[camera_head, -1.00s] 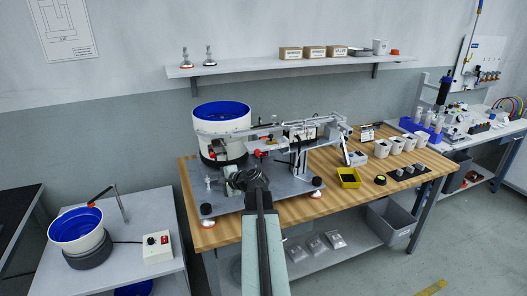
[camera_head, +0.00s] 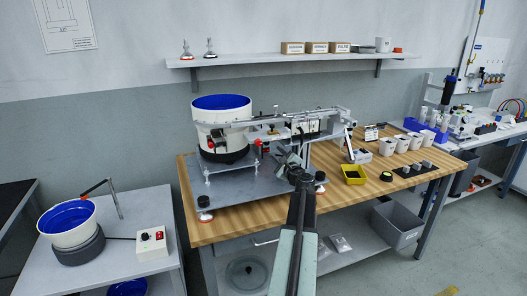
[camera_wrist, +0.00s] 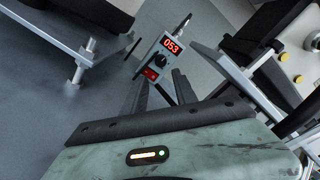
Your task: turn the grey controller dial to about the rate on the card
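A grey controller box (camera_wrist: 163,59) shows in the wrist view with a lit red display reading 053, a black dial (camera_wrist: 162,60) and a red switch (camera_wrist: 151,74). In the head view my gripper (camera_head: 291,163) is over the metal plate. A small card (camera_head: 371,133) stands behind; its text is unreadable.
A feeder with a blue bowl (camera_head: 221,103) and a long rail stand on the metal plate (camera_head: 232,190). Another knobbed white box (camera_head: 151,243) is on the left table.

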